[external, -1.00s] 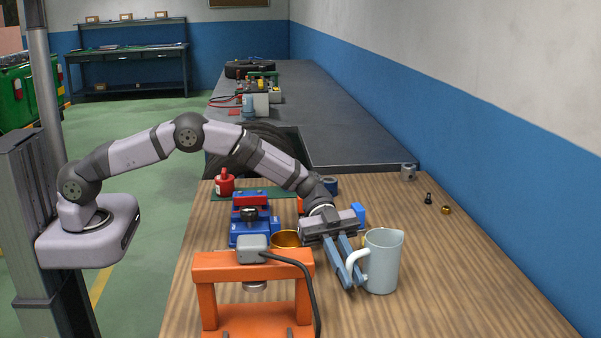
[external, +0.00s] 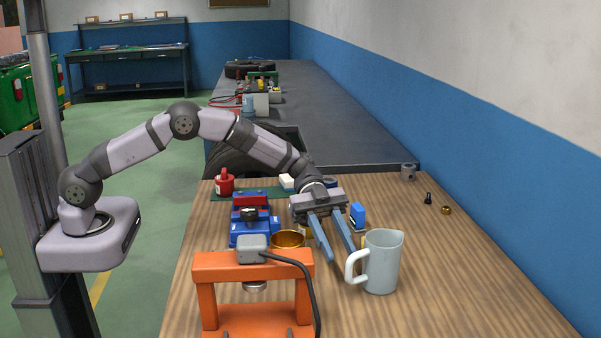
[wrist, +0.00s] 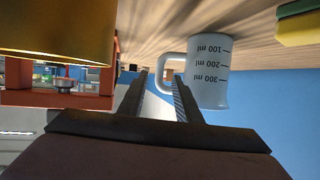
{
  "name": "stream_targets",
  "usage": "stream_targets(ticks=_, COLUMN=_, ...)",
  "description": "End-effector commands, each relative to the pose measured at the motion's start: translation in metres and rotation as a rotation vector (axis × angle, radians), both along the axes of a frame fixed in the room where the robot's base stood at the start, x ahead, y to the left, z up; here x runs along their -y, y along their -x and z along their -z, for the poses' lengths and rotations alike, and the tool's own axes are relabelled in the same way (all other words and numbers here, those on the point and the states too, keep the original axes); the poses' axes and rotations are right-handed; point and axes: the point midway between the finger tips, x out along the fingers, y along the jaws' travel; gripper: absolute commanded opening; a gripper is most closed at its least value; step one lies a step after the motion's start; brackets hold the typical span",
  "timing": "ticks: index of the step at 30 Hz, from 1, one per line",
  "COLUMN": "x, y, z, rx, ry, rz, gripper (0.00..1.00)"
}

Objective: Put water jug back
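The water jug (external: 382,262) is a pale blue-grey pitcher standing upright on the wooden table, with its handle toward the left. In the wrist view the jug (wrist: 208,78) appears upside down with its millilitre marks showing, to the right of the fingers. My gripper (external: 344,257) is open and empty, with its two fingers apart, left of and behind the jug. In the wrist view the gripper (wrist: 158,84) has the jug's handle near its right fingertip; I cannot tell if they touch.
A brass bowl (external: 287,239) lies left of my gripper. An orange press frame (external: 253,264) stands at the front, with a blue vise (external: 250,228) behind it. A blue object (external: 357,215) stands beyond my fingers. A sponge (wrist: 298,24) shows in the wrist view.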

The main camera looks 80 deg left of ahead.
Motion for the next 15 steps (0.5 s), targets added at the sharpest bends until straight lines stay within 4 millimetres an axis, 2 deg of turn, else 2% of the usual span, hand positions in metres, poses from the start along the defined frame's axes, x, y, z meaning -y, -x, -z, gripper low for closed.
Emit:
stream_targets(ticks=1, x=-0.01, y=0.001, z=-0.003, rx=0.001, ry=0.001, rz=-0.003, gripper=0.31)
stream_targets(ticks=6, x=-0.032, y=0.007, z=-0.012, rx=0.001, ry=0.0, rz=-0.002, gripper=0.31)
stream_targets(ticks=15, x=-0.048, y=0.011, z=-0.019, rx=-0.001, ry=-0.001, rz=0.001, gripper=0.31)
